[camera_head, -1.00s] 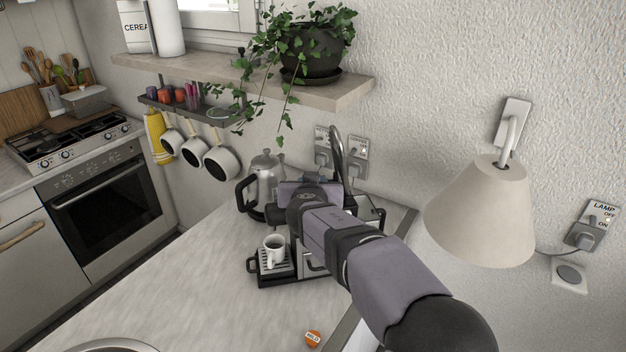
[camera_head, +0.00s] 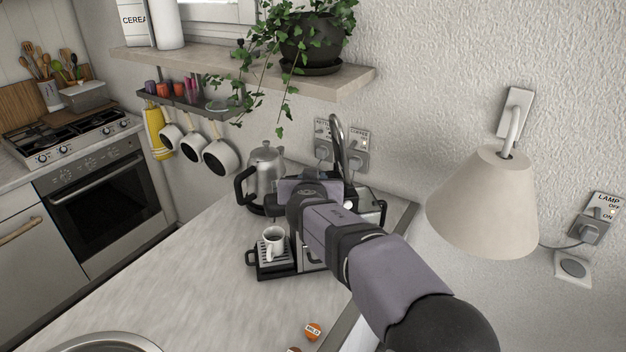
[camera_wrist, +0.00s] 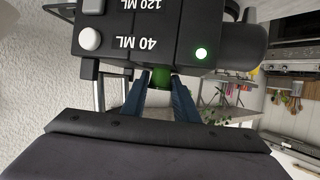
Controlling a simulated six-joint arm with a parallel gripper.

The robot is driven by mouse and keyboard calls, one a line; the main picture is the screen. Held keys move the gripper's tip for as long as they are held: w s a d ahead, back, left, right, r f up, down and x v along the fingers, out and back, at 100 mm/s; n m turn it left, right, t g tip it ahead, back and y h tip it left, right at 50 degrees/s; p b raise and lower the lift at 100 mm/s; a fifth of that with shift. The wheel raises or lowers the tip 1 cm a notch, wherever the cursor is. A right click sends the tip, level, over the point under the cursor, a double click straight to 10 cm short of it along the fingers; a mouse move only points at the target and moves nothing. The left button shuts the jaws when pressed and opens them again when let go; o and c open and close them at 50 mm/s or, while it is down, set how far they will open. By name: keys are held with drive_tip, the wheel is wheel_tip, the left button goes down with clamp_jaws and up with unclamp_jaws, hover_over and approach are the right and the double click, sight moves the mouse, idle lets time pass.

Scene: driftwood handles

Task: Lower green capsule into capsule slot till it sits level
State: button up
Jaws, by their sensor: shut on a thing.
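My gripper (camera_wrist: 161,84) is shut on the green capsule (camera_wrist: 161,77), which shows as a small green piece between the blue fingertips in the wrist view. The capsule is right at the edge of the black coffee machine (camera_wrist: 150,40), which bears 40 ML and 120 ML buttons and a lit green light. The capsule slot is not visible, so I cannot tell whether the capsule is in it. In the head view my arm covers most of the coffee machine (camera_head: 310,258), and the fingertips and capsule are hidden.
A white cup (camera_head: 273,242) stands on the machine's drip tray. A metal kettle (camera_head: 264,170) stands behind. An orange MILD capsule (camera_head: 313,332) lies on the counter (camera_head: 200,290). A shelf (camera_head: 240,70) with a plant hangs above, and a lamp (camera_head: 485,205) is at right.

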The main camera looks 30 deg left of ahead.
drive_tip(key=o, duration=1.1)
drive_tip(key=shift+s, duration=0.1)
drive_tip(key=b+v, duration=0.4)
drive_tip(key=v, duration=0.1)
drive_tip(key=shift+s+d+r, duration=0.1)
drive_tip(key=shift+s+d, duration=0.1)
drive_tip(key=shift+s, duration=0.1)
drive_tip(key=shift+s+d+r+b, duration=0.3)
drive_tip(key=shift+s+d+r, duration=0.05)
drive_tip(key=shift+s, duration=0.2)
